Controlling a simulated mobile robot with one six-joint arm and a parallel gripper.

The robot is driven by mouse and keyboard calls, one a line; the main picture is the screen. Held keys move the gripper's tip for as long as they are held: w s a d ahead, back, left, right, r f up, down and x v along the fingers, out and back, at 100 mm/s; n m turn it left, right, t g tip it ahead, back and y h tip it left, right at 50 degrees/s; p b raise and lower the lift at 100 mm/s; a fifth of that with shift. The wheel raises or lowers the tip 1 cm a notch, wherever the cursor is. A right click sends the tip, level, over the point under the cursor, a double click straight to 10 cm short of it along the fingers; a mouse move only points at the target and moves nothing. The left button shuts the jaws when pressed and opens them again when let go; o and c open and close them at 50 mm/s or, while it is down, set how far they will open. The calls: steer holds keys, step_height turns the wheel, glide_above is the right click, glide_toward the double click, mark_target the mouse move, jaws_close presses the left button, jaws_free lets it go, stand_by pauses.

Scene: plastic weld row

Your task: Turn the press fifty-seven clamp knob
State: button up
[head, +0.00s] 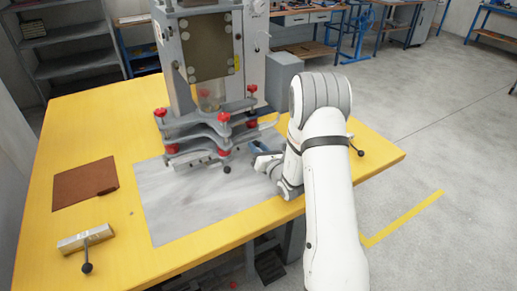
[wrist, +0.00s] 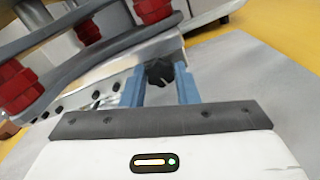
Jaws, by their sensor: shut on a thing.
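The press (head: 209,62) stands on the yellow table, with a grey clamp fixture (head: 200,133) at its base. In the wrist view, a black lobed clamp knob (wrist: 159,73) sits at the edge of the metal fixture, between the two blue fingers of my gripper (wrist: 160,88). The fingers are shut on the knob. In the head view, my gripper (head: 258,148) is at the right side of the fixture, low over the grey sheet. The knob is hidden there.
Red knobs (head: 223,118) stick up around the fixture close to my gripper. A black ball-ended lever (head: 227,169) is at its front. A brown mat (head: 85,185) and a metal block with a lever (head: 85,240) lie on the left. The grey sheet (head: 190,205) in front is clear.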

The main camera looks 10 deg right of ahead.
steer(key=o, duration=1)
steer(key=shift+c, duration=0.2)
steer(key=v, duration=0.7)
steer(key=shift+s+d, duration=0.1)
steer(key=shift+s, duration=0.25)
